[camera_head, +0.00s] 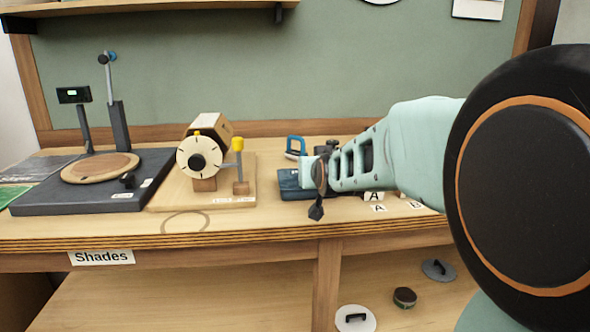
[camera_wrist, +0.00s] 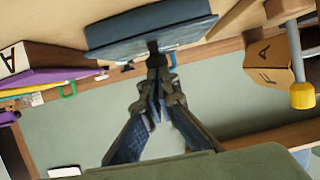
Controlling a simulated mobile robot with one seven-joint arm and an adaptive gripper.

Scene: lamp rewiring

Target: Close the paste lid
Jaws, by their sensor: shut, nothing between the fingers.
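My gripper (camera_wrist: 156,55) is shut and empty in the wrist view. Its dark fingertips meet at or just in front of the near edge of a dark blue slab (camera_wrist: 200,22); I cannot tell whether they touch it. In the head view this slab (camera_head: 290,187) lies on the bench beside the end of my arm, with a bright blue handle-like loop (camera_head: 295,146) behind it. My arm hides part of the slab and most of my gripper there. I cannot tell for sure which part is the paste lid, or whether it is open.
A cream drum (camera_head: 193,158) with a yellow-topped crank stands left of the slab. A dark base with a round wooden turntable (camera_head: 100,168) stands further left. A small tin (camera_head: 405,297) and discs lie on the lower shelf. The bench front left of my arm is clear.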

